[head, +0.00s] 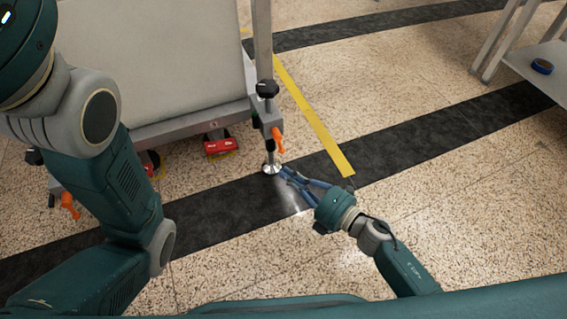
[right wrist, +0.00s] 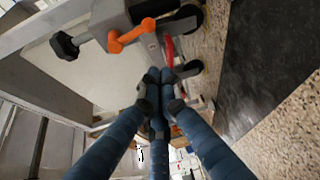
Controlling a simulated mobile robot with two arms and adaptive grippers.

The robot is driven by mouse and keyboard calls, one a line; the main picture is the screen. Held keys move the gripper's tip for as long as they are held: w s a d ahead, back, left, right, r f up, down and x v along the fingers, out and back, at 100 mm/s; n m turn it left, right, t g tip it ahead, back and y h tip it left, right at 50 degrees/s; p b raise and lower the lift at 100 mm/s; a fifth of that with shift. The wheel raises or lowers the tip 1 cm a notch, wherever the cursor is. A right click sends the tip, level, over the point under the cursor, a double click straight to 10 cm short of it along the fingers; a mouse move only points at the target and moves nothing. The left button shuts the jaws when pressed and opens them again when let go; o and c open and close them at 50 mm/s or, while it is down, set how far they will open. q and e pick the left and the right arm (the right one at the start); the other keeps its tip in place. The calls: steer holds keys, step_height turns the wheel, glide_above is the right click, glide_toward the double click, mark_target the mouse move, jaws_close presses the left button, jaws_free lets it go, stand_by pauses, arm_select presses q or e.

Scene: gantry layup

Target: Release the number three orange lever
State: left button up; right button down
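One orange lever (head: 277,138) is on the bracket at the lower corner of the gantry frame, under a black knob (head: 266,88). In the right wrist view the orange lever (right wrist: 132,36) lies beyond my fingertips, apart from them. My right gripper (head: 288,174), with blue fingers, is below and slightly right of this lever, near the round levelling foot (head: 271,168). Its fingertips (right wrist: 160,90) come close together with nothing seen between them; how far shut they are is unclear. Another orange lever (head: 70,206) shows left of my left arm. No lever numbers are readable. My left gripper is out of view.
The gantry's pale panel (head: 150,60) and grey frame stand at upper left, with red caster pedals (head: 222,146) beneath. A yellow floor strip (head: 312,115) and dark floor bands run past. A bench with a blue tape roll (head: 542,66) is at upper right. Floor between is clear.

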mark_target(280, 145)
steer(key=w+a+b, duration=0.2)
steer(key=w+b, duration=0.3)
steer(key=w, duration=0.2)
steer(key=shift+a, duration=0.25)
steer(key=shift+w, duration=0.1)
steer(key=shift+d+n+p, duration=0.1)
steer(key=shift+n+p, duration=0.4)
steer(key=shift+p, duration=0.05)
